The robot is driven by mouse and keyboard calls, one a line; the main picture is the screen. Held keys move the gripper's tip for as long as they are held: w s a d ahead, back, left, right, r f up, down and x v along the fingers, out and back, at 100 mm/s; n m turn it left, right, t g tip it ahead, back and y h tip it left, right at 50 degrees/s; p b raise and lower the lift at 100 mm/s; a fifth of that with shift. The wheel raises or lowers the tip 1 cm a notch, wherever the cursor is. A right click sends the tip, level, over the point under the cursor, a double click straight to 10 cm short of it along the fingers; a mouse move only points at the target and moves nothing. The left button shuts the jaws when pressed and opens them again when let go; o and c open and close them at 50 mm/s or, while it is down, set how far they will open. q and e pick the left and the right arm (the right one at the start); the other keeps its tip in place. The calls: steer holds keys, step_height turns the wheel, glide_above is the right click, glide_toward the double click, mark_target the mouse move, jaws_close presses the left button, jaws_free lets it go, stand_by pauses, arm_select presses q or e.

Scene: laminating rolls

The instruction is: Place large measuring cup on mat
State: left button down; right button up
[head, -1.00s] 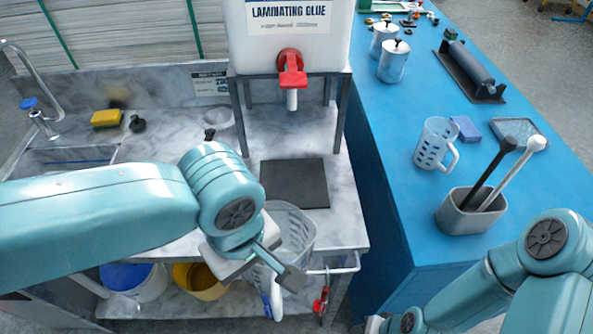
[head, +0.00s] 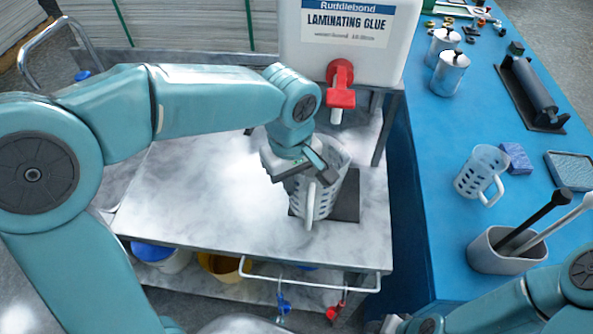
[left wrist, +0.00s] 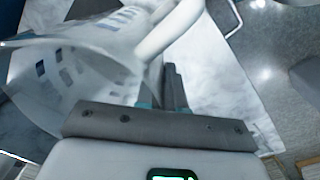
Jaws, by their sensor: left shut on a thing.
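The large measuring cup (head: 334,195) is clear with blue markings and a white handle, and stands roughly upright over the dark mat (head: 351,205). The cup covers the mat's left part; I cannot tell whether its base touches it.
The glue tank (head: 350,40) with its red tap (head: 341,85) stands on a metal stand behind the cup. The marble bench (head: 205,195) is clear to the left. A smaller measuring cup (head: 481,172) and a grey holder (head: 505,252) stand on the blue table (head: 425,150).

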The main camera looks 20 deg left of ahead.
arm_select(q)
steer(key=w+f, duration=0.1)
steer(key=w+a+f+p, duration=0.1)
steer(key=w+f, duration=0.1)
steer(key=shift+w+f, duration=0.1)
steer(key=shift+f, duration=0.2)
steer(key=shift+w+f, duration=0.1)
steer(key=shift+s+d, duration=0.1)
steer(key=shift+s, duration=0.1)
steer(key=c, duration=1.7)
jaws_free()
steer(key=shift+f+b, duration=0.15)
steer(key=shift+b, duration=0.2)
steer(key=o, duration=0.4)
steer(key=shift+w, duration=0.15)
steer(key=shift+o, duration=0.2)
